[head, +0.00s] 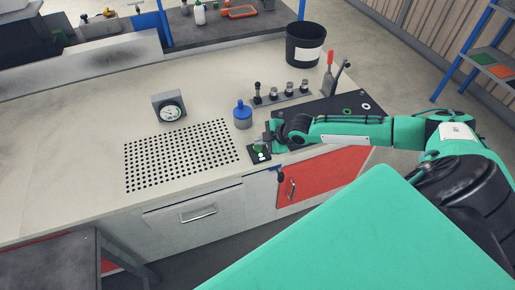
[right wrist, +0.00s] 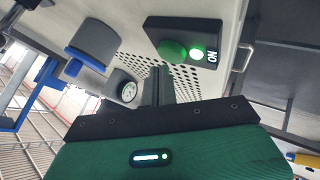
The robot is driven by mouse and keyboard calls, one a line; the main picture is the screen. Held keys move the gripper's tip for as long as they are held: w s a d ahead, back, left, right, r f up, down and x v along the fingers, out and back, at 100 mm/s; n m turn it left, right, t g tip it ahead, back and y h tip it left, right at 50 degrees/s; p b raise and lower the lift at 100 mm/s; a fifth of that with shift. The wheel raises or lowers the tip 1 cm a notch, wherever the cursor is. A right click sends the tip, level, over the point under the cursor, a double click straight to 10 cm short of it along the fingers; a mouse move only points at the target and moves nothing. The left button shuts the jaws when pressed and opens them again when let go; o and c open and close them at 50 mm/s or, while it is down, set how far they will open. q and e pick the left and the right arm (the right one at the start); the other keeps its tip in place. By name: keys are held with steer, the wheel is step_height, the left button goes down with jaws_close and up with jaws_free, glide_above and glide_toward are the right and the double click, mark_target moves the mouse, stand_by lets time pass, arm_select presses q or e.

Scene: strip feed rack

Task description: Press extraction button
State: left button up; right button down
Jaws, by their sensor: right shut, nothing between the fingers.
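A small black button box (head: 253,156) sits near the front edge of the worktop. In the right wrist view the box (right wrist: 162,30) carries a round green button (right wrist: 171,51), a lit lamp (right wrist: 196,55) with a green rim, and the label ON. My right gripper (head: 268,142) is just beside and above the box. In the right wrist view its closed fingers (right wrist: 160,72) end close to the green button with nothing between them. I cannot tell whether they touch it. My left gripper is out of view.
A perforated plate (head: 180,155) lies left of the box, with a dial gauge (head: 169,106) behind it. A blue-capped container (head: 242,116) stands close behind the box. A row of knobs (head: 282,92), a red-handled lever (head: 329,72) and a black bin (head: 304,44) are further back.

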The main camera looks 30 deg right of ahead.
mark_target(261, 148)
steer(key=shift+f, duration=0.65)
stand_by(0.6)
steer(key=shift+r, duration=0.15)
steer(key=shift+r+p, duration=0.6)
steer(key=shift+r, duration=0.25)
step_height(261, 148, up, 6)
steer(key=p, duration=0.5)
